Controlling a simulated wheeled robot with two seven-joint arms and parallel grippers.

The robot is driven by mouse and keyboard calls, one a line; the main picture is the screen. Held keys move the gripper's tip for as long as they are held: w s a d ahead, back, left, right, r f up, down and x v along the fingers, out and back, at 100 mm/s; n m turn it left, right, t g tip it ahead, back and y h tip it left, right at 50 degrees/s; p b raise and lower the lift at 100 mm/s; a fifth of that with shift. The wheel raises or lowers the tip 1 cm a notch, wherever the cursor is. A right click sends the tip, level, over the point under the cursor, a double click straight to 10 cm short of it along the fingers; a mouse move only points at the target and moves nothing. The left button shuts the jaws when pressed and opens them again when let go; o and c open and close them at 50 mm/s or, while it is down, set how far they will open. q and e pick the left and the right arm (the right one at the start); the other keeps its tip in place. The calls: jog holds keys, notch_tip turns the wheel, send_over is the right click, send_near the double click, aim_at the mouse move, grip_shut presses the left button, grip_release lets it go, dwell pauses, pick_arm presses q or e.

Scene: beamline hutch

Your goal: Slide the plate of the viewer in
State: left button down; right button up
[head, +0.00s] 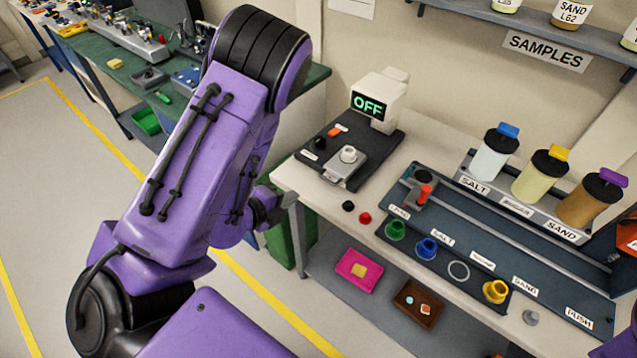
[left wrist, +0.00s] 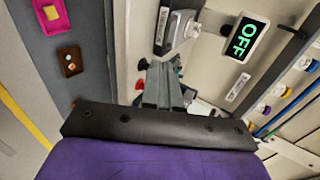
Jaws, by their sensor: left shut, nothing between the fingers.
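The viewer (head: 380,98) stands on the white bench with a lit screen reading OFF; its screen also shows in the left wrist view (left wrist: 243,40). Its dark base reaches toward the bench's front edge. The grey plate (head: 334,172) lies on that base, in front of the screen head, with a round metal piece (head: 348,154) on it. The plate and metal piece also show at the top of the left wrist view (left wrist: 183,24). My left gripper (head: 276,207) is shut and empty by the bench's front left corner, apart from the plate. My right gripper is out of view.
A black cap (head: 348,206) and a red cap (head: 365,217) lie on the bench before the viewer. A labelled dark tray (head: 490,235) with coloured rings is to the right, below several jars (head: 540,176). A shelf below holds a pink tray (head: 347,281).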

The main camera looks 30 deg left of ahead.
pick_arm(q)
jog(key=b+x, duration=0.3)
jog(key=x, duration=0.1)
jog(key=b+x, duration=0.3)
jog(key=x, duration=0.1)
jog(key=b+x, duration=0.3)
jog(key=x, duration=0.1)
jog(key=shift+w+d+r, duration=0.1)
jog(key=shift+w+r, duration=0.05)
jog(key=shift+r, duration=0.3)
jog(key=shift+w+f, duration=0.15)
jog(key=shift+w, duration=0.15)
